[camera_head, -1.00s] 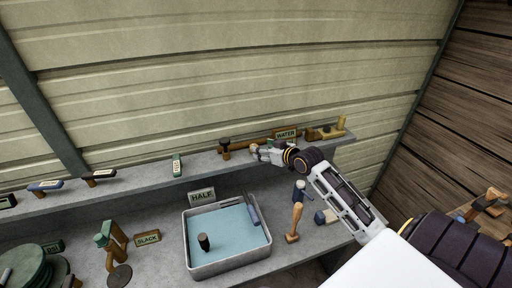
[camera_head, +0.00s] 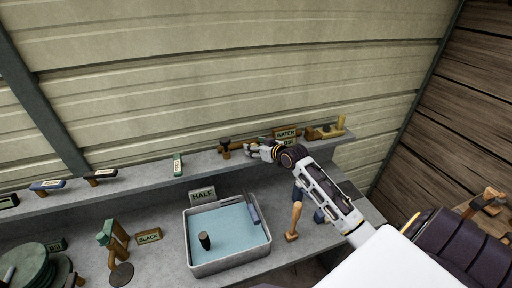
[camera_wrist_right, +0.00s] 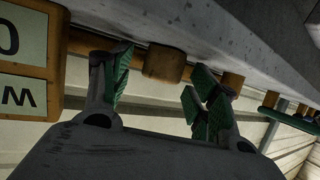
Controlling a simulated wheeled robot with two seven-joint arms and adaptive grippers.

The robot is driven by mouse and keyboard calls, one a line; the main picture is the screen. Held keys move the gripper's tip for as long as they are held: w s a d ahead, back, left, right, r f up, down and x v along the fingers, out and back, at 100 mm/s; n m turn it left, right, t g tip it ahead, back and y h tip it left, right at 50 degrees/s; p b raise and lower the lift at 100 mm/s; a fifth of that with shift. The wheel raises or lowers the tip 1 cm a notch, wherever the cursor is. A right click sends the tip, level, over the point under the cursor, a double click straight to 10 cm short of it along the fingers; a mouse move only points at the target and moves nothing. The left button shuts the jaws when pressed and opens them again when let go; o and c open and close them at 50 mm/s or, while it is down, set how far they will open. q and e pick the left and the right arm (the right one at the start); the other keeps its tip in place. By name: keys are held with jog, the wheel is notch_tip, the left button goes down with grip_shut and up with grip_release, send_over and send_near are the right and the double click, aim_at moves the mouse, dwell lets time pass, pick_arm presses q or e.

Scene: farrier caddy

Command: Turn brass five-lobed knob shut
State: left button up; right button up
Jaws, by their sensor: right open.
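My right gripper (camera_head: 250,150) is at the upper shelf, just right of a dark-topped tap (camera_head: 225,145) on a brass pipe. In the right wrist view my right gripper (camera_wrist_right: 158,88) is open, its green-padded fingers apart. A short brass cylinder (camera_wrist_right: 164,63) on the pipe shows between and beyond the fingertips; I cannot tell whether they touch it. No five lobes can be made out on any brass part, so I cannot tell which is the knob. My left gripper is not in view.
A WATER sign (camera_head: 286,134) and brass fittings (camera_head: 325,131) stand right of the gripper on the shelf (camera_head: 130,176). Below are a grey basin (camera_head: 230,266) of water, a HALF sign (camera_head: 202,195) and a wooden-handled hammer (camera_head: 295,215). Left are a SLACK sign (camera_head: 149,236) and green discs (camera_head: 28,262).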

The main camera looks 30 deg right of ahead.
jog(key=c, duration=1)
jog(key=shift+a+m+g+h, duration=0.2)
jog(key=shift+m+g+h, duration=0.05)
jog(key=shift+m+h, duration=1.4)
jog(key=shift+a+m+g+h, duration=0.15)
jog(key=shift+m+g+h, duration=0.1)
jog(key=shift+m+h, duration=1.4)
jog(key=shift+n+h, duration=0.3)
jog(key=o, duration=1)
jog(key=v, duration=1.2)
jog(key=shift+w+r, duration=0.1)
